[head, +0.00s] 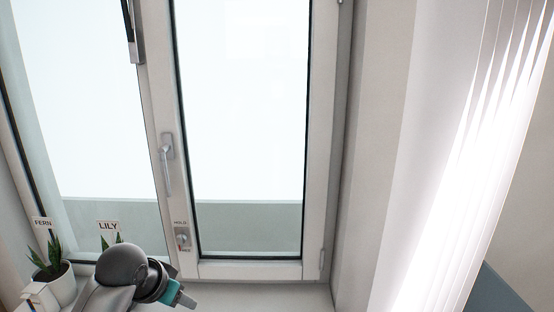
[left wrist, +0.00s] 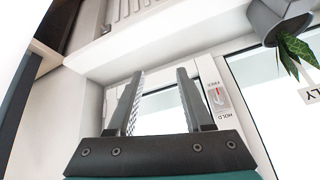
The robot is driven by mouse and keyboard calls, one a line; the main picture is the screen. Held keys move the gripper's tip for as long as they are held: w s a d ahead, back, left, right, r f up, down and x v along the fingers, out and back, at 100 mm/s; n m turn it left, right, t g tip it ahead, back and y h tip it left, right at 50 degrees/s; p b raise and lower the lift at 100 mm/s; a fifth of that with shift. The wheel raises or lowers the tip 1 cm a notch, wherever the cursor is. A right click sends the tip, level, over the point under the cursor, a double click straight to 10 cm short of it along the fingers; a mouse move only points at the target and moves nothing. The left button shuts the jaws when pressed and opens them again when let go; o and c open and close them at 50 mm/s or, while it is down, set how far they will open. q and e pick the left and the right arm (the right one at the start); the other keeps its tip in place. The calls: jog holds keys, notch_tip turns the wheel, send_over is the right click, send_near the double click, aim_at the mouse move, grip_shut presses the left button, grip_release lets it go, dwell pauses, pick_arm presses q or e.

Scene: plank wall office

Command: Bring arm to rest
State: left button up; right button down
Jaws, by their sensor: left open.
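My left gripper (left wrist: 160,80) shows in the left wrist view with its two dark fingers apart and nothing between them. The window frame and bright glass show behind the fingers. In the head view my left arm comes up at the bottom left, its round dark joint and teal part in front of the window's lower frame; the fingers are not clear there. A small lock plate (head: 183,238) marked HOLD sits low on the window frame. It also shows in the left wrist view (left wrist: 216,97), just right of the fingers and apart from them. My right gripper is in neither view.
A white pot (head: 58,287) with a plant labelled FERN stands at the bottom left. A LILY label (head: 108,227) and leaves rise behind my arm; its grey pot (left wrist: 276,20) shows in the left wrist view. A window handle (head: 167,165) points down. Blinds (head: 470,150) hang at right.

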pick_arm(q)
jog(key=s+d+f+n+g, duration=0.1)
jog(key=s+f, duration=0.2)
jog(key=s, duration=0.6)
jog(key=s+d+f+g, duration=0.15)
jog(key=s+f, duration=0.25)
jog(key=s, duration=0.5)
jog(key=s+d+f+n, duration=0.1)
jog(key=s+d+f, duration=0.15)
jog(key=s, duration=0.65)
notch_tip(320, 180, down, 32)
jog(key=s+g+b, duration=0.2)
jog(key=s+b, duration=0.1)
jog(key=b, duration=0.7)
jog(key=s+a+f+b, duration=0.1)
jog(key=s+f+b, duration=0.3)
jog(key=s+f, duration=0.3)
jog(key=s+a+f+y+b, duration=0.1)
jog(key=s+f+b, duration=0.3)
jog(key=s+f, duration=0.4)
notch_tip(320, 180, down, 8)
jog(key=shift+a+r+g, duration=0.2)
jog(key=shift+a+g, duration=0.15)
jog(key=shift+a, duration=0.4)
jog(key=shift+s, duration=0.1)
